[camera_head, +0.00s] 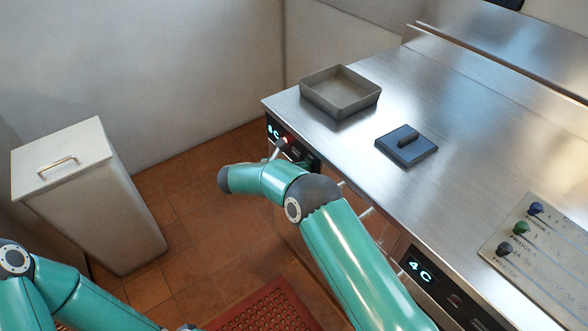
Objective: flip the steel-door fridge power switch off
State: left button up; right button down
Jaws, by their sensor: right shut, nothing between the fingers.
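A dark control panel with a lit "8C" display (273,131) and a red light (287,139) is on the counter's front face at the far left end. A second panel with a "4C" display (420,272) is nearer, at lower right. I cannot tell which belongs to the steel-door fridge. My right arm reaches across the counter front, and its wrist bends toward the 8C panel. My right gripper (278,150) is mostly hidden behind the wrist; a small grey tip shows close to that panel. It is shut and empty; contact cannot be told.
The steel counter (460,110) carries a square grey pan (340,90), a dark handled press (406,144) and a plate with coloured knobs (535,245). A white lidded bin (70,165) stands at left. A red mat (265,308) lies on the tiled floor.

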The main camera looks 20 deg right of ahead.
jog(key=shift+d, duration=0.2)
jog(key=shift+d, duration=0.15)
jog(key=shift+r, duration=0.1)
jog(key=shift+r, duration=0.75)
